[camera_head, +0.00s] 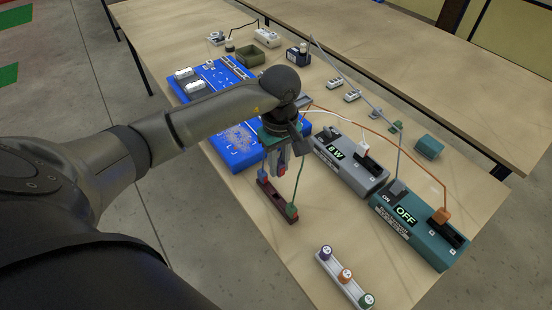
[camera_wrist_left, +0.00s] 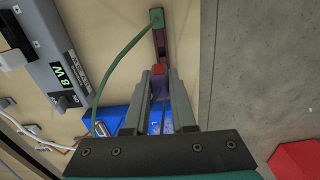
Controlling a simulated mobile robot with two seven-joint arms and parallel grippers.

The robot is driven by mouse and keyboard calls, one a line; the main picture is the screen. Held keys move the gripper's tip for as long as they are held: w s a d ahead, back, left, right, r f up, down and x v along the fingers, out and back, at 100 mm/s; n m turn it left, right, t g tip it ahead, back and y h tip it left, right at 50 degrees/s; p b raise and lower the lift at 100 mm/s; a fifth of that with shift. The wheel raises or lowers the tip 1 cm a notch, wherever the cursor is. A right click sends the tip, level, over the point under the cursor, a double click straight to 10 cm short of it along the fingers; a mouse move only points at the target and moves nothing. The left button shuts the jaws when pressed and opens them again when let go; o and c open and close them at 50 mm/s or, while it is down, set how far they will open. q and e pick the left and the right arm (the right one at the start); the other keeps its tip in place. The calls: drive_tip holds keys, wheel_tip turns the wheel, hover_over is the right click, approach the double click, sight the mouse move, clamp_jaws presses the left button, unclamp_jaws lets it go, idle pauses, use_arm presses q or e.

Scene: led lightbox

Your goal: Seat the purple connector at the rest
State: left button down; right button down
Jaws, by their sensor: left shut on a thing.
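The bar also shows in the left wrist view (camera_wrist_left: 161,42). The gripper is shut on a small connector, mostly hidden by the fingers; a red patch (camera_wrist_left: 158,69) shows at the fingertips. I cannot tell a clear purple colour there or whether it touches the bar. A green connector (camera_head: 292,211) with a green wire sits at the bar's other end and shows in the left wrist view (camera_wrist_left: 156,17). My right gripper is not in view.
A grey box reading 8W (camera_head: 350,168) and a teal box reading OFF (camera_head: 418,228) stand to the right. A blue panel (camera_head: 235,150) lies behind my arm. A white strip with purple, orange and green knobs (camera_head: 345,276) lies in front. White and orange wires cross the boxes.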

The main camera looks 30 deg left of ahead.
use_arm(q)
drive_tip(key=shift+a+f+n, duration=0.3)
drive_tip(key=shift+a, duration=0.05)
wheel_tip(320, 180, down, 8)
drive_tip(key=b, duration=0.7)
drive_tip(key=shift+r+b, duration=0.1)
drive_tip(key=shift+b, duration=0.25)
drive_tip(key=shift+f+b, duration=1.35)
drive_tip(key=shift+b, duration=0.1)
idle(0.6)
drive_tip(key=c, duration=0.7)
unclamp_jaws()
drive_tip(key=shift+r, duration=0.1)
drive_tip(key=shift+o, duration=0.2)
drive_tip(key=shift+r+p, duration=2.85)
drive_tip(key=shift+r, duration=1.2)
drive_tip(key=shift+s, duration=0.1)
